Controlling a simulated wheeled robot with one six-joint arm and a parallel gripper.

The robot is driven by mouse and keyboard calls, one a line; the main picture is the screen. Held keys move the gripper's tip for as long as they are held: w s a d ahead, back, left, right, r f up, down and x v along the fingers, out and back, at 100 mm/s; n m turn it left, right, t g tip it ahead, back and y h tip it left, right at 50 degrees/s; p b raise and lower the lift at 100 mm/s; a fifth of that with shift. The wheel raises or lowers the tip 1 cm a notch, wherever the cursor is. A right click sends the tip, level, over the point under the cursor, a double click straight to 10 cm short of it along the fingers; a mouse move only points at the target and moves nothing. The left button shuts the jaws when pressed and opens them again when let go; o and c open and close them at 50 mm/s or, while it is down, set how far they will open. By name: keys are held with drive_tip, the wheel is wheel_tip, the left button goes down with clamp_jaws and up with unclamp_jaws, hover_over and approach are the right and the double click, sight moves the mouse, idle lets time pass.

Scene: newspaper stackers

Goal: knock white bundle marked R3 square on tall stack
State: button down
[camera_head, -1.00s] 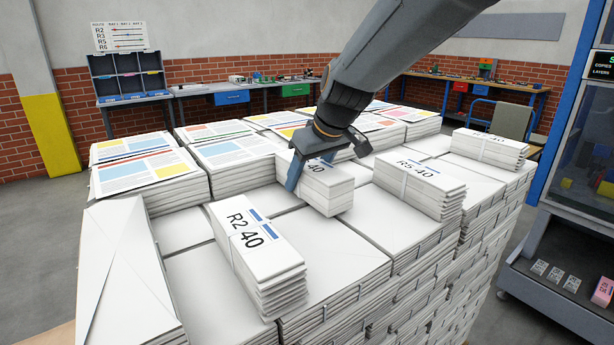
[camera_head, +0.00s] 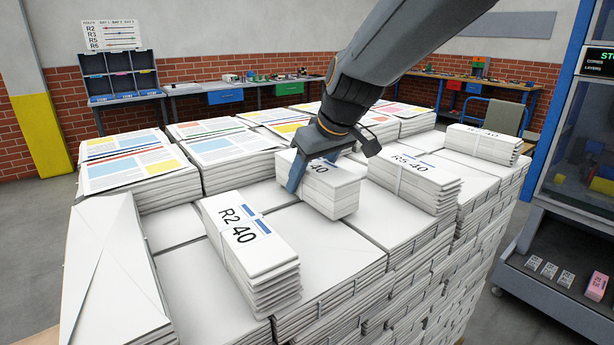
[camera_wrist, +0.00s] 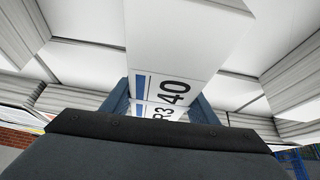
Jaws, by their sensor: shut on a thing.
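The white bundle marked R3 40 (camera_head: 335,190) is on top of the tall stack (camera_head: 310,262), near its middle. Its R3 mark is readable in the wrist view (camera_wrist: 205,45); in the head view my gripper covers part of the label. My gripper (camera_head: 330,170) is shut on this bundle, with one blue finger on its left side and the other on its right. Whether the bundle's underside touches the stack I cannot tell.
A bundle marked R2 40 (camera_head: 250,245) lies at the front left of the stack. One marked R5 40 (camera_head: 415,178) lies close to the right, and another (camera_head: 485,145) at the far right. Colour-printed newspaper piles (camera_head: 135,165) stand higher along the back.

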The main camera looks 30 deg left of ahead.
drive_tip(key=shift+r, duration=0.25)
drive_tip(key=shift+r+p, duration=1.75)
drive_tip(key=shift+r, duration=1.15)
